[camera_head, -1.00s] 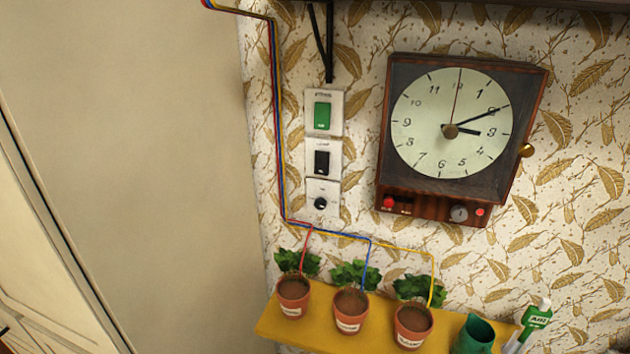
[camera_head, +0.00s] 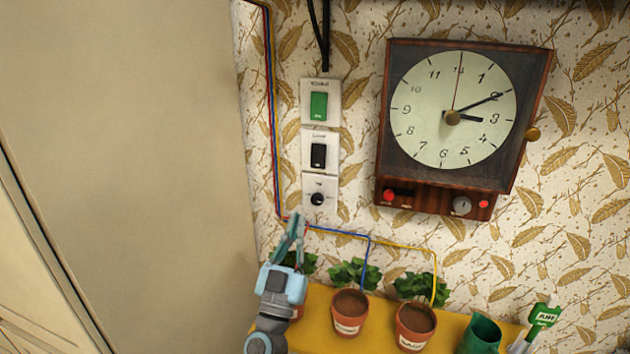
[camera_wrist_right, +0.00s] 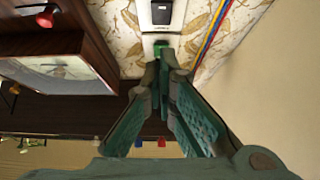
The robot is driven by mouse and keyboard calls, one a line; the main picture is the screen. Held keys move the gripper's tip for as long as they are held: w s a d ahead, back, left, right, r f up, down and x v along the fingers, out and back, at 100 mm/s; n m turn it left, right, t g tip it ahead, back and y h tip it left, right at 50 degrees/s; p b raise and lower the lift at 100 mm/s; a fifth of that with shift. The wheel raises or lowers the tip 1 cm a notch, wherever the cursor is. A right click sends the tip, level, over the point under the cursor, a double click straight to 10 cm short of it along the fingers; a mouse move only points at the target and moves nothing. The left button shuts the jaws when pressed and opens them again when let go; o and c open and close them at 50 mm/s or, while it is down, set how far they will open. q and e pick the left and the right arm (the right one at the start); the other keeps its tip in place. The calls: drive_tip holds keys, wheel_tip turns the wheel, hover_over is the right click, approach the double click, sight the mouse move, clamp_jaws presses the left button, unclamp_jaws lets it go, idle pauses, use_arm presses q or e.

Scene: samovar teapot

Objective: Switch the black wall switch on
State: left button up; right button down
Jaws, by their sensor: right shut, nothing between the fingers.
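The black wall switch (camera_head: 318,155) sits on a white plate in the middle of a vertical stack, left of the clock in the head view. It also shows at the top edge of the right wrist view (camera_wrist_right: 162,13). My right gripper (camera_head: 296,222) is in front of the wall, below and slightly left of the switch in the head view. Its fingers are shut and empty; in the right wrist view the fingertips (camera_wrist_right: 164,62) appear close to the green switch (camera_wrist_right: 161,46). I cannot tell any contact. My left gripper is not in view.
The green switch (camera_head: 318,106) is above the black one and a round knob (camera_head: 318,199) is below it. A wooden clock (camera_head: 455,115) hangs to the right. Coloured wires (camera_head: 270,120) run down the left side. Potted plants (camera_head: 350,312) stand on a yellow shelf (camera_head: 384,330).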

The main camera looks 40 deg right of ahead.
drive_tip(key=shift+s+d+r, duration=0.1)
drive_tip(key=p, duration=0.2)
approach(321, 154)
wheel_tip(321, 154, up, 4)
drive_tip(key=w+d, duration=0.1)
drive_tip(key=w+d+f+b, duration=0.1)
drive_tip(key=d, duration=0.1)
drive_tip(key=shift+w+f, duration=0.15)
